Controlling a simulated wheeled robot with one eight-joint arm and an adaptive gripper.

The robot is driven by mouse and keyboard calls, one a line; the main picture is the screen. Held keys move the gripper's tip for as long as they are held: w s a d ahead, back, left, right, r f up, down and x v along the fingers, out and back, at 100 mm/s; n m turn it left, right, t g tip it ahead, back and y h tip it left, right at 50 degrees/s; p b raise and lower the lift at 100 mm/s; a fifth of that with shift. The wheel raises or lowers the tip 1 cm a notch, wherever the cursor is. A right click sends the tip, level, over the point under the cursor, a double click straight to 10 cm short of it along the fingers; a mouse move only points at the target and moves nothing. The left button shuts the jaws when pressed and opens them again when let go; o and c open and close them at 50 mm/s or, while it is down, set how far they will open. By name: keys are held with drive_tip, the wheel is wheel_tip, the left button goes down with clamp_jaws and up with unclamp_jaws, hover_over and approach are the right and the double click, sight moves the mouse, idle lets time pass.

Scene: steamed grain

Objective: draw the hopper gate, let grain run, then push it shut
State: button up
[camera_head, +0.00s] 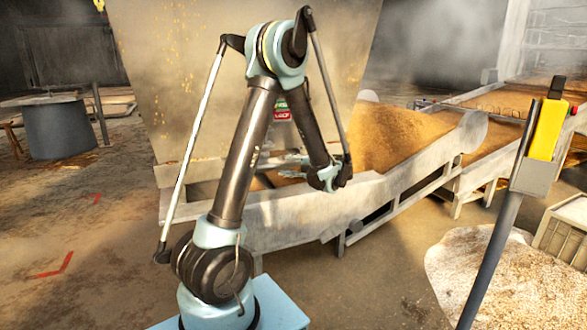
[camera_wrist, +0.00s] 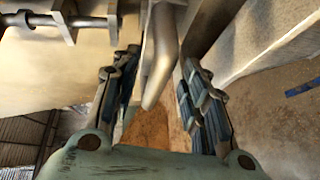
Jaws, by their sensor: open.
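The hopper (camera_head: 170,60) is a large, stained beige metal body behind my arm. A bent, rounded metal bar (camera_wrist: 163,55), which looks like the gate handle, runs between my gripper's fingers in the wrist view. My gripper (camera_head: 283,172) is open at the hopper's lower front, above the trough; it also shows in the wrist view (camera_wrist: 160,75). The fingers stand on either side of the bar, with gaps visible. Brown grain (camera_head: 395,135) is heaped beside the hopper, and some grain (camera_wrist: 152,128) shows below the bar. The gate plate itself cannot be made out.
A pale metal conveyor trough (camera_head: 400,185) runs from under the hopper to the right. A yellow box on a post (camera_head: 545,130) stands at right. Pale grain (camera_head: 520,275) and a crate (camera_head: 567,232) lie on the floor there. A grey drum (camera_head: 60,130) stands far left.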

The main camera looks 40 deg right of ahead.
drive_tip(key=shift+x, duration=1)
clamp_jaws()
drive_tip(key=shift+s, duration=0.15)
